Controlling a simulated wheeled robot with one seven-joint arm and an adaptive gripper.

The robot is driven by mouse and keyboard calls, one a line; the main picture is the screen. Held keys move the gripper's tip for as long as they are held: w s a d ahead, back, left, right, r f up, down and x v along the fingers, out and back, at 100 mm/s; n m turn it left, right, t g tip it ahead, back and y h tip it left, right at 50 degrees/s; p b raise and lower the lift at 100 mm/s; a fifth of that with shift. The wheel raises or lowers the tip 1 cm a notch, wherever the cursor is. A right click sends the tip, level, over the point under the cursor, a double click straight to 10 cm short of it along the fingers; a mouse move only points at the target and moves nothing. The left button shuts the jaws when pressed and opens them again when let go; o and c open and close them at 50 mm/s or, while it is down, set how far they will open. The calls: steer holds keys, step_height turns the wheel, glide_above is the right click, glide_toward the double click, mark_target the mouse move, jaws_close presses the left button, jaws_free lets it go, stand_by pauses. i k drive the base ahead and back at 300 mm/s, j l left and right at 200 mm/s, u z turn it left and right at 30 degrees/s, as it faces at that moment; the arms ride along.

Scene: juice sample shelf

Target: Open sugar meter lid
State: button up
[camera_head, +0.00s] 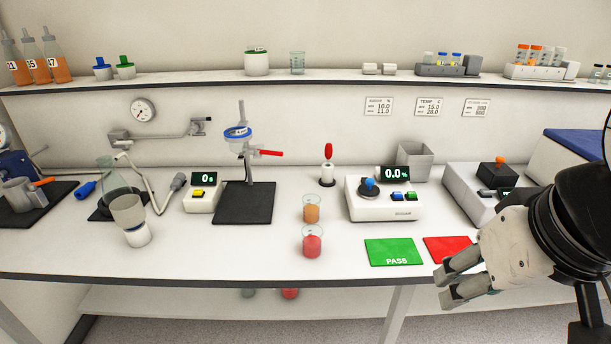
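The sugar meter (384,212) is a white box in the right half of the bench, with a display reading 0.0% and blue and green buttons. My gripper (444,286) is at the lower right, in front of the bench edge and apart from the meter. Its two fingers point left with a gap between them, and nothing shows in it.
Green PASS mat (393,251) and red mat (446,248) lie in front of the meter. Orange beaker (311,208) and red beaker (312,242) stand to its left. A grey bin (415,161) stands behind it. Another white device (470,190) is to its right.

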mark_target(368, 188)
steer(key=i+l, duration=0.35)
steer(key=i, duration=0.15)
steer(key=i+l, duration=0.3)
steer(key=i, duration=0.25)
